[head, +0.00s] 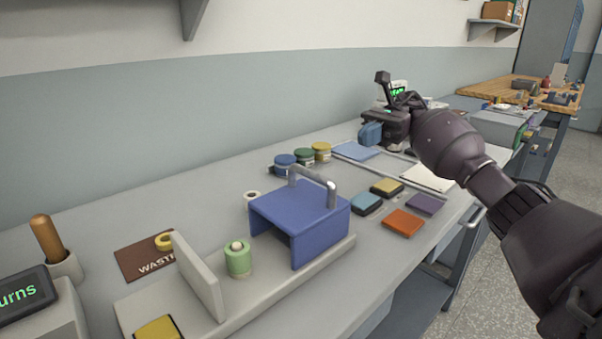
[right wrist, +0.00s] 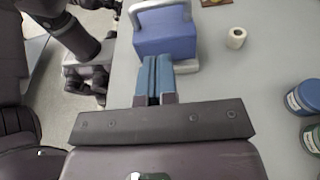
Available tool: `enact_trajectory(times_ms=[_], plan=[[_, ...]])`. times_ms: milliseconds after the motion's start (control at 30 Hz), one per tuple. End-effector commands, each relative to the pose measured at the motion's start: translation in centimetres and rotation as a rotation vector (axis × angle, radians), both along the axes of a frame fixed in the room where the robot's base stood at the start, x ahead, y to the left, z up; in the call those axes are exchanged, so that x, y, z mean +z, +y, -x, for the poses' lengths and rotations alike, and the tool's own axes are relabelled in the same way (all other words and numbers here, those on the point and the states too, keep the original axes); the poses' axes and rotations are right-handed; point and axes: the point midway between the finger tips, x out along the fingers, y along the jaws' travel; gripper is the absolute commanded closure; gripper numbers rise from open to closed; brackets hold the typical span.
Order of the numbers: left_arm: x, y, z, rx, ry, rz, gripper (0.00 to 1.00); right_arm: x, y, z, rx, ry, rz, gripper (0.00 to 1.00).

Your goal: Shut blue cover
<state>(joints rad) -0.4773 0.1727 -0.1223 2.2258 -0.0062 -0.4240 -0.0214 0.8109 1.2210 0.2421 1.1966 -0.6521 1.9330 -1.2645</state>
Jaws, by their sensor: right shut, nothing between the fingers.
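The blue cover (head: 300,215) is a box-like hood with a grey bar handle (head: 318,181) on top. It sits over the right part of a pale tray (head: 318,262), and its side toward the left looks open. A green bobbin (head: 238,260) stands on the tray between the cover and a pale upright wall (head: 200,276). My right gripper (head: 371,134) is beyond the cover, to the right and back, apart from it. In the right wrist view its blue fingers (right wrist: 153,76) are together and empty, pointing toward the cover (right wrist: 166,36).
Blue, green and yellow-lidded jars (head: 303,157) stand behind the cover. A white spool (head: 252,199) is close behind it. Coloured pads, including an orange one (head: 403,223), lie to the right. A brown waste mat (head: 145,256) lies left, behind the tray.

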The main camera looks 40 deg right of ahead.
Motion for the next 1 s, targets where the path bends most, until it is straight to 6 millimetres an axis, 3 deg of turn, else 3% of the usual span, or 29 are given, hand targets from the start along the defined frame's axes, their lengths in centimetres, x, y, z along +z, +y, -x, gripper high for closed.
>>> enact_trajectory(times_ms=[267,800,1000], plan=[[0.7,-0.2,-0.2,0.003,-0.011,0.007,1.00,0.0,2.0,0.3,0.003,-0.006,0.002,1.00],[0.1,-0.1,0.5,0.019,0.015,0.019,1.00,-2.0,11.0,0.9,0.003,-0.001,0.000,1.00],[0.1,-0.1,0.5,0.020,0.014,0.021,1.00,-2.5,13.0,1.1,0.001,-0.002,0.001,1.00]])
